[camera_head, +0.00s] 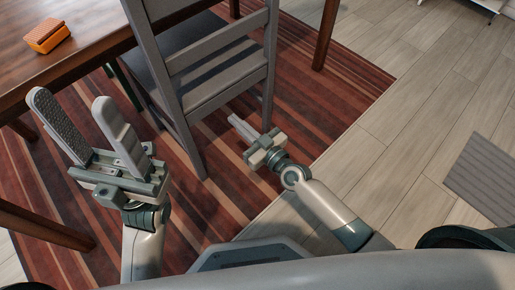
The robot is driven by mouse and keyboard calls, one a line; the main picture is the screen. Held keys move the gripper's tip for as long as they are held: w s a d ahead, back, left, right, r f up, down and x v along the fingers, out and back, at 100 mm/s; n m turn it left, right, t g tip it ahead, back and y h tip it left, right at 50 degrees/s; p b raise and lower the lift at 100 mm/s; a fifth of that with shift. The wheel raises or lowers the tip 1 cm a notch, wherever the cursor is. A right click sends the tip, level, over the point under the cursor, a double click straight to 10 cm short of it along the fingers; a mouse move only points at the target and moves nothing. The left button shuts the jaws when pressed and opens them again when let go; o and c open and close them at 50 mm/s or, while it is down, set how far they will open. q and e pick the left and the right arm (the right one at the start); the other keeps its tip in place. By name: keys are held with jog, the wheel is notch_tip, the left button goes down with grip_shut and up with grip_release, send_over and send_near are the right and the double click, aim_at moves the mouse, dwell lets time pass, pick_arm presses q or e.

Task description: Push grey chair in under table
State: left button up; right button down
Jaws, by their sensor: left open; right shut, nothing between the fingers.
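The grey chair (219,58) stands upright at the top centre, with its slatted back toward me and its front part beside the table edge. The brown wooden table (88,48) fills the upper left. My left gripper (74,127) is open and empty, left of the chair back and near the table's front edge. My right gripper (239,125) is shut and empty, low behind the chair, near its rear legs. I cannot tell whether it touches the chair.
An orange sponge-like block (47,36) lies on the table. A striped red-brown rug (309,78) lies under the chair and table. Table legs (326,35) stand right of the chair and at the lower left. A grey mat (485,172) lies on open wooden floor at right.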

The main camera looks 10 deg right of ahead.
jog(key=shift+v, duration=1.1)
